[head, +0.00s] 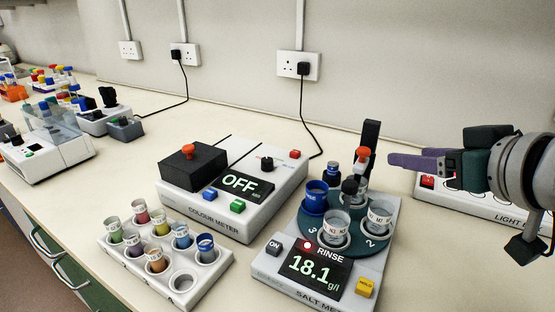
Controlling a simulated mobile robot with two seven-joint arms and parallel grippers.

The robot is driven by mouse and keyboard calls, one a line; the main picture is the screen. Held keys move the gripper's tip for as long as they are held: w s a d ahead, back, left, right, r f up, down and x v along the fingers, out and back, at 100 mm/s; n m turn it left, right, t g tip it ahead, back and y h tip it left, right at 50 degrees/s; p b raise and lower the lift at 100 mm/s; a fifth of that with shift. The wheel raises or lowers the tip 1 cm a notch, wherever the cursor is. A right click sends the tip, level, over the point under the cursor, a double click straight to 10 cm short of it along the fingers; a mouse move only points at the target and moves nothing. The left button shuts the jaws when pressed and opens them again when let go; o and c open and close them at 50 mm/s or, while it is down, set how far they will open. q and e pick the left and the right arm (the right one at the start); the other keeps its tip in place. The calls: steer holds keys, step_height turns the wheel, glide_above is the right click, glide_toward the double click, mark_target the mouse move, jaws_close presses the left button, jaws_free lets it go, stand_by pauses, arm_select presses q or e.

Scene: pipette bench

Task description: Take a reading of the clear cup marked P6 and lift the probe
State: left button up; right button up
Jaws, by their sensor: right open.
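The salt meter (273,266) stands at front right, its display (315,270) reading 18.1 g/l, with a red light beside the word RINSE. Its dark green turntable (357,242) carries a clear cup (335,228) in front, another clear cup (379,216) at right and a blue cup (316,197) at left. I cannot read P6 on any cup; the labels are small. An orange-red knob (362,153) sits by the black post (371,136) above the rear of the turntable; the probe tip is hidden. My right gripper (391,160) is open, just right of the knob. My left gripper is out of view.
The colour meter (228,225), display OFF, stands left of the salt meter. A white rack (215,271) of coloured cups is in front of it, with an empty hole. Other instruments stand far left.

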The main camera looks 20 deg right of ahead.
mark_target(366, 151)
arm_select(q)
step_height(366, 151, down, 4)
steer(key=shift+b, duration=1.2)
arm_select(e)
steer(key=x, duration=1.2)
steer(key=shift+w+a+f, duration=0.1)
steer(key=shift+a, duration=0.15)
steer(key=c, duration=0.5)
jaws_close()
